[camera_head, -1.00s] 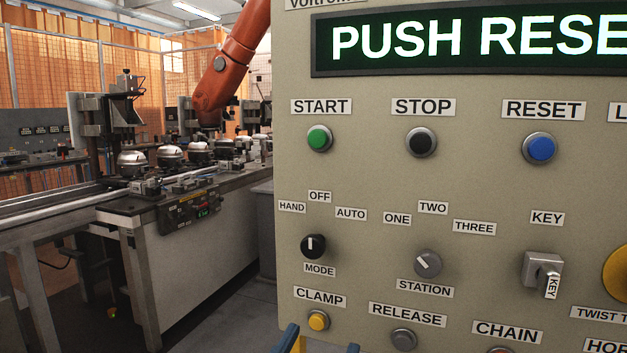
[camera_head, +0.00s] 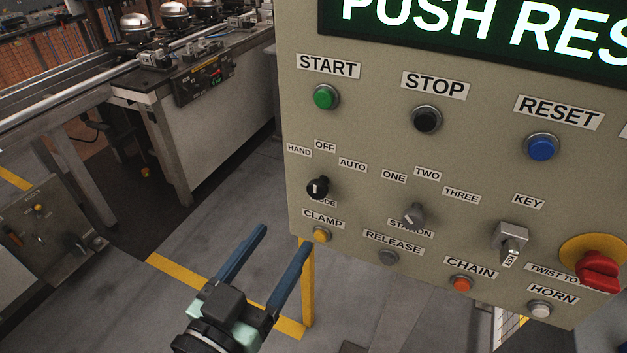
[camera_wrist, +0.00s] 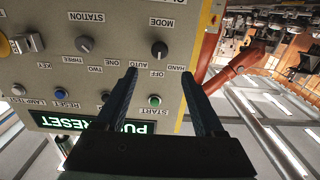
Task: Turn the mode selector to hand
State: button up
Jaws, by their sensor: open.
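The mode selector (camera_head: 317,188) is a black round knob on the beige control panel (camera_head: 470,140), below the HAND, OFF and AUTO labels. Its white mark points up, roughly toward OFF. My gripper (camera_head: 285,236) is open and empty, its two blue fingers below and left of the knob in the head view, apart from the panel. In the wrist view the panel is upside down. There the mode selector (camera_wrist: 159,48) lies beyond the gap between the fingertips (camera_wrist: 159,75), and its mark cannot be made out.
The yellow clamp button (camera_head: 321,234) sits just below the selector, and the station selector (camera_head: 413,214) is to its right. A red twist knob (camera_head: 598,270) is at far right. A yellow post (camera_head: 307,285) stands below the panel. Open floor lies left of the panel.

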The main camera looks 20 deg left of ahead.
aim_at(315, 191)
jog(key=w+p, duration=0.1)
jog(key=w, duration=0.6)
jog(key=w+p, duration=0.1)
jog(key=w, duration=0.3)
jog(key=shift+w+d+p, duration=0.2)
jog(key=shift+d+p, duration=0.05)
jog(key=shift+p, duration=0.1)
jog(key=shift+c, duration=0.2)
grip_shut()
